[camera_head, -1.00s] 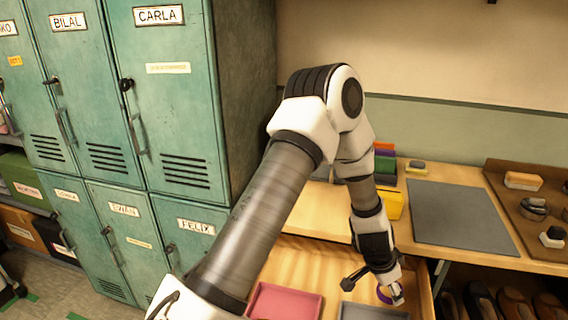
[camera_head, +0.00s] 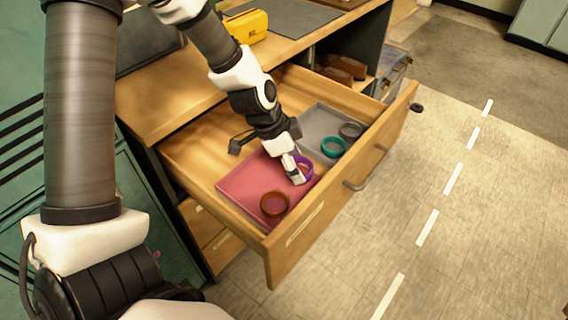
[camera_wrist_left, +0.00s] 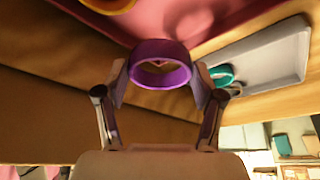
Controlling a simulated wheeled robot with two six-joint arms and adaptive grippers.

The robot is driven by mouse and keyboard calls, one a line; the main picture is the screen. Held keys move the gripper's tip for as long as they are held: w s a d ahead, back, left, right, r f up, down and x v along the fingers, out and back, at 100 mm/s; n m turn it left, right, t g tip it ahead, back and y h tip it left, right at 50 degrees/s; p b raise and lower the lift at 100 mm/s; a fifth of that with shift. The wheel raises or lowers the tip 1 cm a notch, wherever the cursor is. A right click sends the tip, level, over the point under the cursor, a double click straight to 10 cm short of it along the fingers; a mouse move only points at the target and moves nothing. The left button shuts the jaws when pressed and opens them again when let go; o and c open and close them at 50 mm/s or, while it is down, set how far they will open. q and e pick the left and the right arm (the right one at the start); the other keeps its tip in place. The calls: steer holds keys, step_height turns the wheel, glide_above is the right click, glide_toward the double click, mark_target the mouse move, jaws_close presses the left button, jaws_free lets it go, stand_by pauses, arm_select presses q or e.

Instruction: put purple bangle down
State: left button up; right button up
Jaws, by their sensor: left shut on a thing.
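The purple bangle (camera_head: 306,165) is in my left gripper (camera_head: 297,172), over the right part of the pink tray (camera_head: 240,185) in the open drawer. In the left wrist view the purple bangle (camera_wrist_left: 160,48) sits between the two fingers, which touch its sides. The pink tray (camera_wrist_left: 205,18) lies beyond it there; I cannot tell whether the bangle touches it. A brown bangle (camera_head: 274,215) lies at the tray's near end. My right gripper is out of view.
A grey tray (camera_head: 318,118) beside the pink one holds a teal bangle (camera_head: 333,155) and a dark grey bangle (camera_head: 351,122). The drawer front (camera_head: 330,190) has a handle. A yellow object (camera_head: 246,26) stands on the desktop above. Open floor lies to the right.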

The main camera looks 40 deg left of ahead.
mark_target(300, 186)
arm_select(q)
step_height(300, 186, down, 5)
steer(key=b, duration=0.3)
steer(key=shift+w+f, duration=0.15)
steer(key=shift+f, duration=0.05)
steer(key=shift+f+b, duration=0.2)
steer(key=shift+b, duration=0.1)
steer(key=shift+r, duration=0.1)
steer(key=o, duration=1)
steer(key=shift+o, duration=0.2)
